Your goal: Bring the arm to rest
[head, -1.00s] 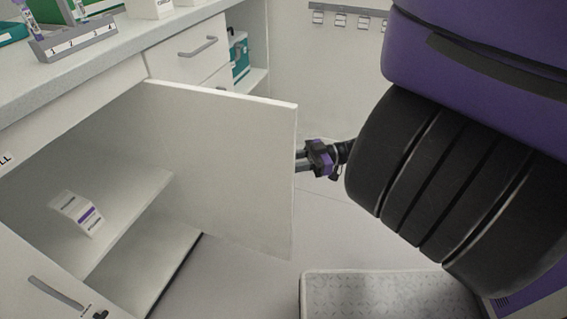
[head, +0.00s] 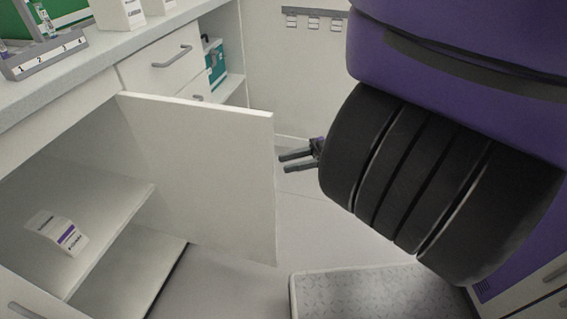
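My gripper (head: 282,163) shows just right of the open cabinet door's (head: 205,170) free edge, pointing left. Its two dark fingers are apart, with nothing visible between them. The fingertips are close to the door edge in the picture, with a narrow gap showing. Most of my arm is hidden behind my large black and purple links at the right.
A numbered tube rack (head: 45,58) stands on the counter (head: 90,65) above. A grey textured platform (head: 375,292) is on the floor. Floor between door and platform is clear.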

